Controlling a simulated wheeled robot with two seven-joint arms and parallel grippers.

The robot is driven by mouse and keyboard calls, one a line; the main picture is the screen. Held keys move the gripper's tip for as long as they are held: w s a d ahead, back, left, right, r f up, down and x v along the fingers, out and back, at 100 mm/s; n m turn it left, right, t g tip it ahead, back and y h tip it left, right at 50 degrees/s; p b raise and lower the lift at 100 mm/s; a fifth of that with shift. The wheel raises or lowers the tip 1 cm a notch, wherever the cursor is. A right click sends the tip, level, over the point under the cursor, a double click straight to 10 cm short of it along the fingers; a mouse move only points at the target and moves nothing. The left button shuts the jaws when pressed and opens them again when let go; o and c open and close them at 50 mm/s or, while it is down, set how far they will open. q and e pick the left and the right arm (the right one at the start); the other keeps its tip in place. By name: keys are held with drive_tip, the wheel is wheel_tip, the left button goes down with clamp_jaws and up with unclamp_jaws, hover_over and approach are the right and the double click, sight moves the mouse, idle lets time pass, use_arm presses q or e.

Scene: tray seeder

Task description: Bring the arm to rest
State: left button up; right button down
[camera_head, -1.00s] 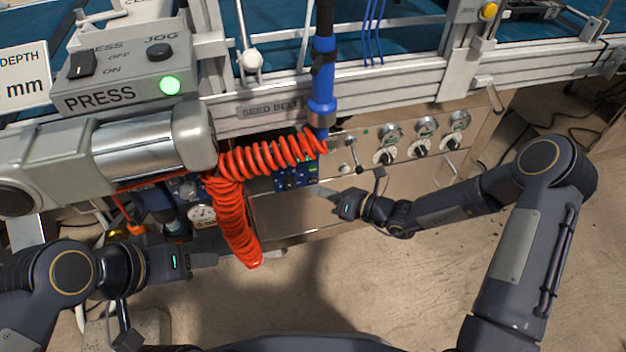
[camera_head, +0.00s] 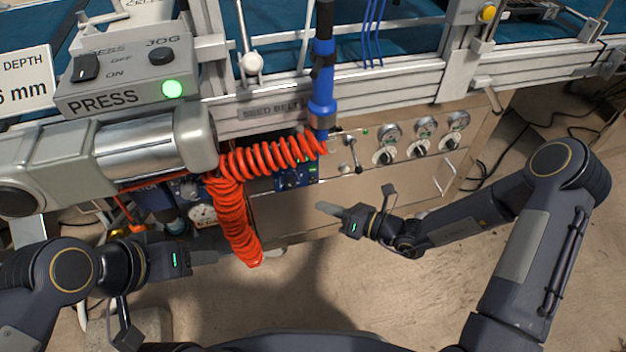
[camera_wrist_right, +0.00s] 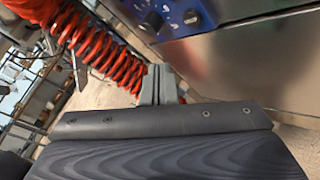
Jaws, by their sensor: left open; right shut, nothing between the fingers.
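My right gripper (camera_head: 328,210) is shut and empty, in front of the metal front panel of the machine in the head view. Its closed fingers also show in the right wrist view (camera_wrist_right: 157,84), with the orange coiled hose behind them. My left gripper (camera_head: 204,257) is at the lower left in the head view, beside the hanging loop of the orange coiled hose (camera_head: 236,225). It is open and holds nothing; its fingers are seen from the side, partly against the hose.
The machine's front carries a blue-handled tool (camera_head: 322,90), several knobs with gauges (camera_head: 420,148) and a press switch box (camera_head: 130,82) with a green light. A blue control panel (camera_head: 296,176) sits behind the hose. Bare floor (camera_head: 400,290) lies below my right arm.

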idle(0.4)
drive_tip(key=s+d+r+n+g+h, duration=0.1)
drive_tip(key=s+d+r+n+g, duration=0.15)
drive_tip(key=s+r+n, duration=0.4)
drive_tip(key=s+d+r+n+g+h, duration=0.1)
drive_tip(key=s+d+r+n+g, duration=0.2)
drive_tip(key=r+n, duration=0.55)
drive_tip(key=s+d+r+n+t+h, duration=0.2)
drive_tip(key=s+d+n+t+h, duration=0.2)
drive_tip(key=s+d+n+h, duration=0.75)
wheel_tip(320, 180, up, 32)
drive_tip(key=s+d+n+y+p, duration=0.1)
drive_tip(key=n+y+p, duration=0.1)
drive_tip(key=p, duration=3)
drive_tip(key=shift+s+d+r+n+y, duration=0.15)
drive_tip(key=shift+d+n+y, duration=0.2)
drive_tip(key=shift+d, duration=0.05)
